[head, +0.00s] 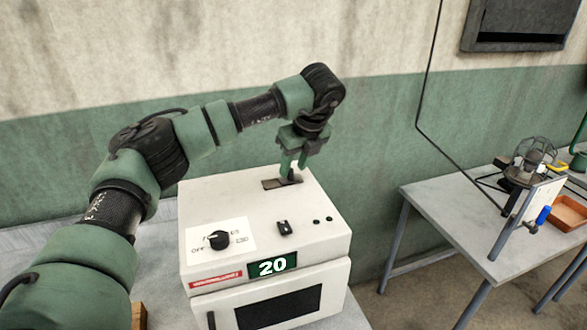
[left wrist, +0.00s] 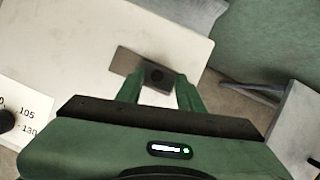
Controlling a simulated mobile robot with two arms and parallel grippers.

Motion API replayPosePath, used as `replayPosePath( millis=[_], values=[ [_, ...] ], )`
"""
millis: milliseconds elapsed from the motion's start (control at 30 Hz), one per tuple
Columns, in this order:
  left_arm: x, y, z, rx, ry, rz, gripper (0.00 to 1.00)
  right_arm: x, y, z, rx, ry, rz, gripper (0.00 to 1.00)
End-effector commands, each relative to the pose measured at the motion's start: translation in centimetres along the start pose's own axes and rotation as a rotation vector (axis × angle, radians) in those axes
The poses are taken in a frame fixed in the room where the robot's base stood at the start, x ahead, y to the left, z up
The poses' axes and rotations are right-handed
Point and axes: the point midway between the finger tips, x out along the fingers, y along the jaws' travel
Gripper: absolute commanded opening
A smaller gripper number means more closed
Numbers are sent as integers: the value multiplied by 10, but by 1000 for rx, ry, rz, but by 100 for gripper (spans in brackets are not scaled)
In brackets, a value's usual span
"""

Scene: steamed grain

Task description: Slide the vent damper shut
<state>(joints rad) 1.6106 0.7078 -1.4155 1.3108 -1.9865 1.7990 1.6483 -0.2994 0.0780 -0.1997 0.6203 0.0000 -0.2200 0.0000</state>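The vent damper (head: 270,184) is a dark flat plate set in the top of a white oven (head: 207,197), near its back edge. A small dark knob (left wrist: 157,75) stands up from the damper slot; the plate also shows in the left wrist view (left wrist: 125,60). My left gripper (head: 293,172) points down over the damper. In the left wrist view its two green fingers (left wrist: 159,86) are apart, one on each side of the knob, with what look like small gaps. Whether a finger touches the knob is unclear. My right gripper is not in view.
A grey table (head: 440,205) stands to the right, with a caged device (head: 535,160) and an orange tray (head: 568,213). A wall is close behind the oven.

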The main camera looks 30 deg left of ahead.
Motion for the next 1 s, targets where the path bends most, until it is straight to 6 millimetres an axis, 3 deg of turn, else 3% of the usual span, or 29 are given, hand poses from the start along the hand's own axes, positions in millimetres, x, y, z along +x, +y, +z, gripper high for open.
replayPosePath(
  millis=[200, 400, 1000],
  values=[
    [-36, -3, -2, 1, -1, -5, 38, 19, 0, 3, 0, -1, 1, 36],
    [-61, -3, -2, 2, -1, -3, 38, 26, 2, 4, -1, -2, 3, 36],
    [-66, -3, -1, 3, 0, 0, 38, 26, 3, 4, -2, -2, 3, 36]
  ],
)
